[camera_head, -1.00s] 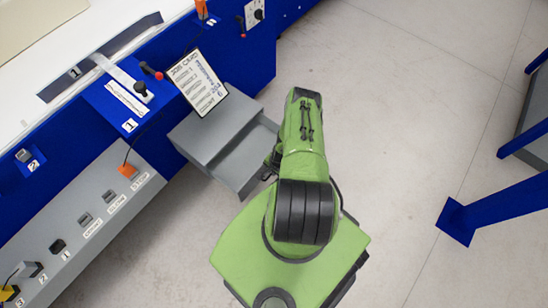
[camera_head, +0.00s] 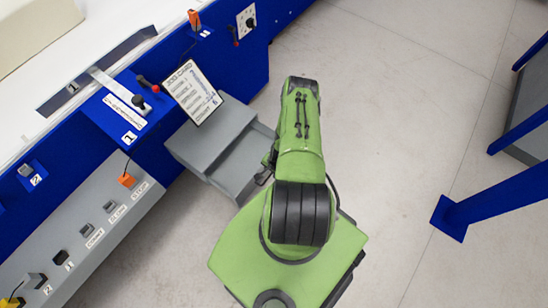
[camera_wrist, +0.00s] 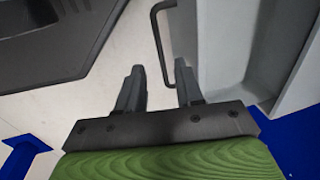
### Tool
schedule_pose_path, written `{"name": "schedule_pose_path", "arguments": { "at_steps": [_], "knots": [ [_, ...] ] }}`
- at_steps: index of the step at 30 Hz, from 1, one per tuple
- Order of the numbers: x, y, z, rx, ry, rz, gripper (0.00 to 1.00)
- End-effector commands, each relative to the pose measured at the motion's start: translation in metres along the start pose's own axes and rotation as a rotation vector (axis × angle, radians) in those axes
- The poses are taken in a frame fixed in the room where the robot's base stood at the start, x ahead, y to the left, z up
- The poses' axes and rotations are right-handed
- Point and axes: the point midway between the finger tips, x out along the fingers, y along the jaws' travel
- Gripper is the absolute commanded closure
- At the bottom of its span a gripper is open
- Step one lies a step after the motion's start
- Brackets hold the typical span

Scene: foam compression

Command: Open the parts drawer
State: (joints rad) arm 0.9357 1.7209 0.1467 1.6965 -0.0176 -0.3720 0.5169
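The parts drawer (camera_head: 238,168) is a grey drawer in a grey cabinet (camera_head: 207,138), partly pulled out in the head view. In the wrist view its pale front (camera_wrist: 184,32) and hollow inside (camera_wrist: 226,45) show at the upper right. The drawer's black bar handle (camera_wrist: 154,38) runs down beside the front, and its lower end appears between my fingertips, nearer the right one. My gripper (camera_wrist: 158,76) is open, with a wide gap between the fingers. I cannot tell whether a finger touches the handle. In the head view my arm mostly hides the gripper.
A blue-and-grey machine with a control panel (camera_head: 90,228) runs along the left. A job card (camera_head: 193,92) stands by the cabinet. A blue post (camera_head: 490,202) stands at the right. The floor (camera_head: 385,120) between is clear.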

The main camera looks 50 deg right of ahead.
Motion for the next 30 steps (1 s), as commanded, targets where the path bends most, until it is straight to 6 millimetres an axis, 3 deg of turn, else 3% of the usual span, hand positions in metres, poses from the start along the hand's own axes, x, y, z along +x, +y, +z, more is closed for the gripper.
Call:
{"name": "schedule_pose_path", "arguments": {
  "at_steps": [1,3,10,30],
  "knots": [
    [-0.022,-0.001,-0.001,0.0,0.001,0.0,0.64],
    [-0.042,-0.001,-0.001,0.001,0.001,0.0,0.64],
    [-0.085,0.0,-0.001,0.001,0.001,0.0,0.64],
    [-0.091,-0.001,-0.001,-0.001,0.001,-0.001,0.64]
  ]
}}
